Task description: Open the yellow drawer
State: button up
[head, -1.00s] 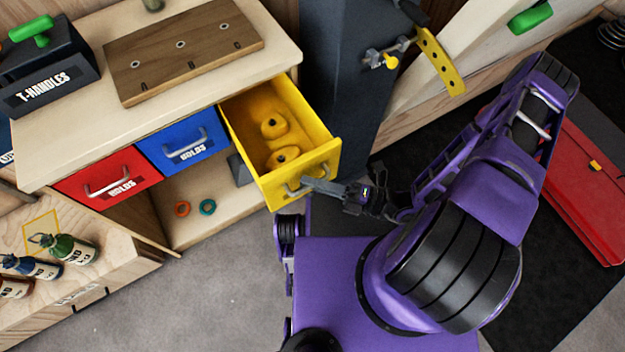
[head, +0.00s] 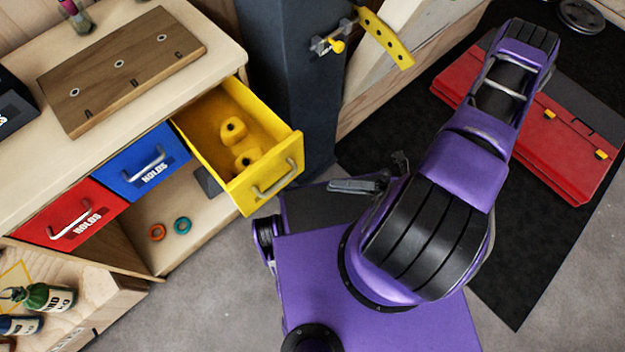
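The yellow drawer (head: 212,160) is pulled well out of the wooden cabinet, at the right end of the drawer row. Two yellow climbing holds (head: 235,131) lie inside it. Its grey handle (head: 275,180) is on the front face, with nothing touching it. My gripper (head: 338,186) is to the right of the handle, with a clear gap between them. A grey finger points left toward the drawer front. My purple arm hides part of the gripper, so I cannot tell whether the fingers are apart.
The blue drawer (head: 145,168) and red drawer (head: 80,210) are shut. A wooden board (head: 125,75) lies on the cabinet top. A dark post (head: 290,85) stands right behind the yellow drawer. A red case (head: 540,135) lies on the black mat (head: 500,270).

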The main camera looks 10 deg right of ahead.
jog(key=v, duration=0.4)
dwell(0.5)
